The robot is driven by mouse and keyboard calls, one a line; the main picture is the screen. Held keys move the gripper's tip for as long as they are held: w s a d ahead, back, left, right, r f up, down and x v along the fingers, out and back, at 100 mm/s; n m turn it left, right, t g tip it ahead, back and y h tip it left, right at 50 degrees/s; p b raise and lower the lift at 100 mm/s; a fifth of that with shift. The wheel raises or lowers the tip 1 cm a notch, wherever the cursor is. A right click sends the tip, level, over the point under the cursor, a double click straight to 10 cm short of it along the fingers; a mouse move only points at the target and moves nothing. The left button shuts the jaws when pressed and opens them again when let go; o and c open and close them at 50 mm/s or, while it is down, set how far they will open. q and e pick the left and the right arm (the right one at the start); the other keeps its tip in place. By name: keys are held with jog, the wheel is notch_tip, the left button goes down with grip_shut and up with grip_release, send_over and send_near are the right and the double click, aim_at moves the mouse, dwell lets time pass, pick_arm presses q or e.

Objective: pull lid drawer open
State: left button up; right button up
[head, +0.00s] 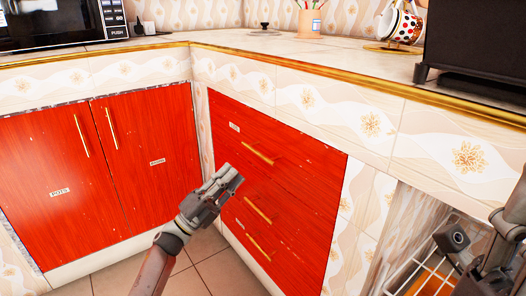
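A stack of red drawers (303,170) with gold bar handles is set under the counter, all closed. The top drawer has a small white label (234,127), too small to read, and a gold handle (258,153). Two more handles, the middle one (257,210) and the lowest one (258,247), sit below. My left gripper (231,175) is in front of the stack, left of and a little below the top handle, seemingly apart from it. Its finger gap is unclear. My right arm is at the lower right edge; its gripper's fingers cannot be made out.
A red double-door cabinet (60,190) with labels stands closed at the left. The tiled counter (330,52) bears a microwave (60,22), a pencil cup (309,22), a dark-knobbed object (265,27) and a spotted mug (402,26). A white wire rack (425,262) sits at the lower right.

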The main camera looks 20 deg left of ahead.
aim_at(254, 149)
pick_arm(q)
jog(key=b+x, duration=0.2)
jog(key=x, duration=0.7)
jog(key=shift+w+d+r+b, duration=0.15)
jog(key=shift+w+r+b, duration=0.05)
jog(key=shift+b, duration=0.1)
grip_shut()
